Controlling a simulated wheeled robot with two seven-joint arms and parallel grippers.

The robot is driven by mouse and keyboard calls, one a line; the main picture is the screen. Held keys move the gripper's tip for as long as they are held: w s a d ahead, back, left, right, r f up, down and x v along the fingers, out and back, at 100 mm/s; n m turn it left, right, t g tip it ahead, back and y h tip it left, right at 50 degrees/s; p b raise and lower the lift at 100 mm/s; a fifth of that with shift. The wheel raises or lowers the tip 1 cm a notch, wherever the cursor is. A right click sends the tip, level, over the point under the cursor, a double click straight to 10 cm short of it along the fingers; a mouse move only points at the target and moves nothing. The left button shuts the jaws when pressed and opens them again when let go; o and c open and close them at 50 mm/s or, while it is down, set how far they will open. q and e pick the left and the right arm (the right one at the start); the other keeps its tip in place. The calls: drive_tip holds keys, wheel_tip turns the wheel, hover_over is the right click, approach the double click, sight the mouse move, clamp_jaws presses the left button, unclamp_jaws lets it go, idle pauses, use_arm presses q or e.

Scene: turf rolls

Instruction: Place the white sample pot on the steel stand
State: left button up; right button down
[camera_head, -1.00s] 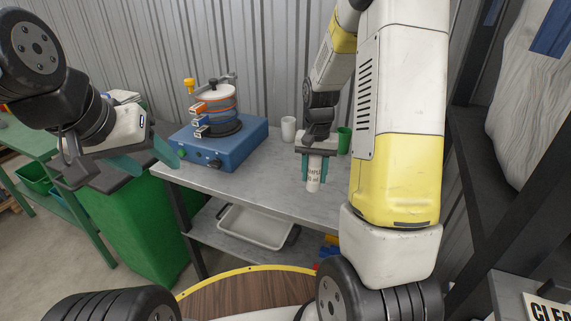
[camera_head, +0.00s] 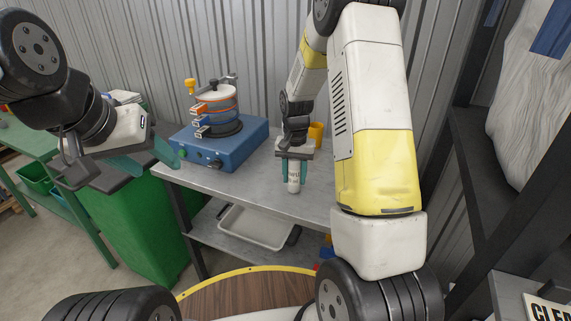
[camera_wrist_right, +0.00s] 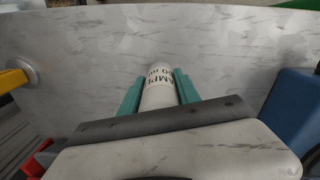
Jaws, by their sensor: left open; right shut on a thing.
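The white sample pot (camera_head: 294,178), with dark lettering, is upright in my right gripper (camera_head: 294,170). Its teal fingers are shut on the pot's sides. The pot also shows between the fingers in the right wrist view (camera_wrist_right: 158,91). It is over the grey top of the steel stand (camera_head: 235,178); I cannot tell whether its base touches. The stand's top also fills much of the right wrist view (camera_wrist_right: 85,60). My left gripper (camera_head: 146,160) is open and empty, left of the stand.
A blue machine with a clamped pot (camera_head: 225,145) occupies the stand's back left. A white tray (camera_head: 255,228) is on the lower shelf. A green bin (camera_head: 130,220) stands left. The stand's front middle is clear.

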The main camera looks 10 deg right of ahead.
drive_tip(key=shift+f, duration=0.1)
drive_tip(key=c, duration=0.9)
unclamp_jaws()
drive_tip(key=shift+o, duration=0.2)
wheel_tip(320, 180, up, 12)
drive_tip(key=s+r+n+t, duration=0.1)
drive_tip(key=s+r, duration=0.3)
drive_tip(key=s, duration=0.4)
drive_tip(key=s+a+r+n+t+y, duration=0.1)
drive_tip(key=s+r+n+t, duration=0.1)
drive_tip(key=s+r, duration=0.3)
drive_tip(key=s+a+r+n+t+y, duration=0.1)
drive_tip(key=s+r+t, duration=0.2)
drive_tip(key=s, duration=0.8)
wheel_tip(320, 180, up, 2)
drive_tip(key=shift+s+n, duration=0.15)
drive_tip(key=shift+n, duration=0.25)
